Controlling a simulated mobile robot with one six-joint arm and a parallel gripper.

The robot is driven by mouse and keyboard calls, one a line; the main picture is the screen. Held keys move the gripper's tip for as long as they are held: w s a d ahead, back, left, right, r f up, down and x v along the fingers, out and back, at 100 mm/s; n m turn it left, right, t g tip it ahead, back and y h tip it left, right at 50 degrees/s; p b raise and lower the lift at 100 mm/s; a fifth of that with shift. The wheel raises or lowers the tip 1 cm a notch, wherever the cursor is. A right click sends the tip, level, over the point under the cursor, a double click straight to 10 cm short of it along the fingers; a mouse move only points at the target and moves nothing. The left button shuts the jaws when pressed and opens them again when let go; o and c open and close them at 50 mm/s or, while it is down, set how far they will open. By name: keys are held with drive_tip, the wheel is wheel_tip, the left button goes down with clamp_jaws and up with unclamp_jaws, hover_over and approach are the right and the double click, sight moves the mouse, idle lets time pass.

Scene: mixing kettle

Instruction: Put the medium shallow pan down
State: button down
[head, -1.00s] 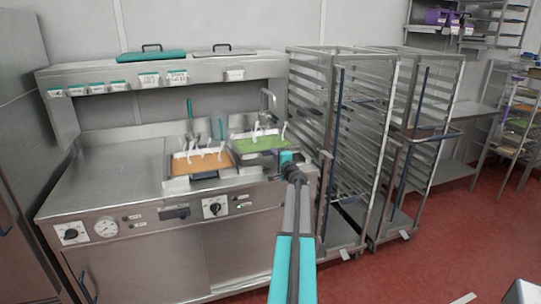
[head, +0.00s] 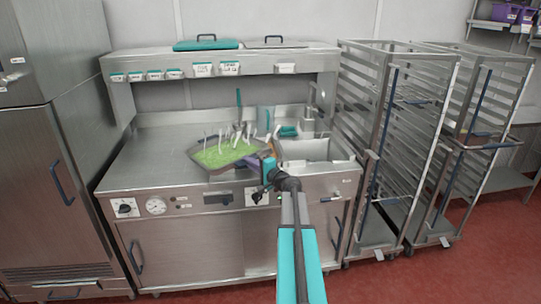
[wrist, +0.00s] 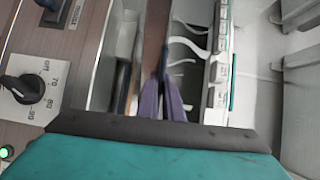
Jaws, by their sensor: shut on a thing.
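The shallow pan with green contents (head: 225,153) is in the head view, above the counter's middle and left of the basin. Several white utensils stand up from it. My gripper (head: 266,168) is at the pan's right front end and is shut on it. The pan looks tilted and turned in the view; I cannot tell whether it touches the counter. In the wrist view, the purple fingers (wrist: 165,98) are close together, with white curved utensils to their right. The pan with orange contents is hidden.
The steel counter (head: 150,160) is bare at left. An open rectangular basin (head: 315,152) is to the right of my gripper. A shelf with labels (head: 228,68) hangs above, and a knob panel (head: 125,208) runs along the front. Rack trolleys (head: 400,140) stand at right.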

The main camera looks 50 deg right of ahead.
sight(214, 173)
drive_tip(key=a+n+y, duration=0.1)
drive_tip(key=a, duration=0.4)
drive_tip(key=w+a+n+y+p, duration=0.1)
drive_tip(key=a+y, duration=0.1)
drive_tip(key=a, duration=0.3)
drive_tip(key=a+r+n+y+p, duration=0.1)
drive_tip(key=a+y, duration=0.1)
drive_tip(key=a, duration=0.4)
drive_tip(key=shift+w+r, duration=0.1)
drive_tip(key=shift+w, duration=0.3)
drive_tip(key=s+a+r+n+g+y+p, duration=0.1)
drive_tip(key=s+a+n+g+y, duration=0.1)
drive_tip(key=a, duration=1)
drive_tip(key=s+a+r+n+g+y+p, duration=0.1)
drive_tip(key=s+a+n+g+y+p, duration=0.1)
drive_tip(key=a, duration=0.9)
drive_tip(key=s+a+r+n+g+y+p, duration=0.1)
drive_tip(key=s+a+n+g+y+p, duration=0.1)
drive_tip(key=a, duration=1)
drive_tip(key=s+n+g+y, duration=0.1)
drive_tip(key=s+n+y, duration=0.1)
drive_tip(key=s+y, duration=0.1)
drive_tip(key=shift+a+y, duration=0.3)
drive_tip(key=shift+y, duration=0.6)
drive_tip(key=shift+s+d+r, duration=0.1)
drive_tip(key=shift+r, duration=0.05)
